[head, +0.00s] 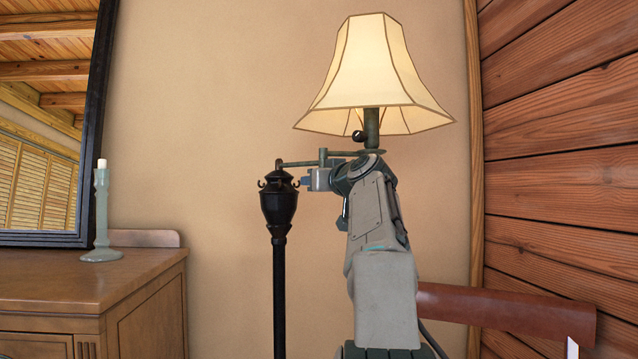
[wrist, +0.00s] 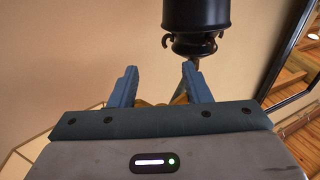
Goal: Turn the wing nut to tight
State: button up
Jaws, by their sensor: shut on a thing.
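The floor lamp has a black post (head: 279,215) with a dark urn-shaped head and small hooks. A thin greenish swing arm (head: 298,163) runs right from it, through a short upright joint (head: 322,157), toward the lit cream shade (head: 372,72). My gripper (head: 306,183) is at this joint, just right of the post head. In the wrist view, my gripper (wrist: 159,68) has its blue fingers on either side of a brassy piece, which seems to be the wing nut (wrist: 150,102), mostly hidden by the gripper body. The post head (wrist: 196,25) shows beyond the fingers.
A wooden dresser (head: 90,280) stands at left with a candle in a pale green holder (head: 101,215) and a dark-framed mirror (head: 90,130). A plank wall (head: 560,150) is at right. A reddish-brown bar (head: 505,308) lies low at right, behind my arm.

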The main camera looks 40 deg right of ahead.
jog(key=shift+d+f, duration=0.1)
jog(key=shift+f, duration=0.05)
jog(key=o, duration=1)
jog(key=shift+s, duration=0.15)
jog(key=s+a, duration=0.1)
jog(key=s, duration=0.3)
jog(key=s+b, duration=0.1)
jog(key=s, duration=0.4)
jog(key=s+a+b, duration=0.1)
jog(key=s, duration=0.3)
jog(key=shift+s+a, duration=0.2)
jog(key=shift+a, duration=0.1)
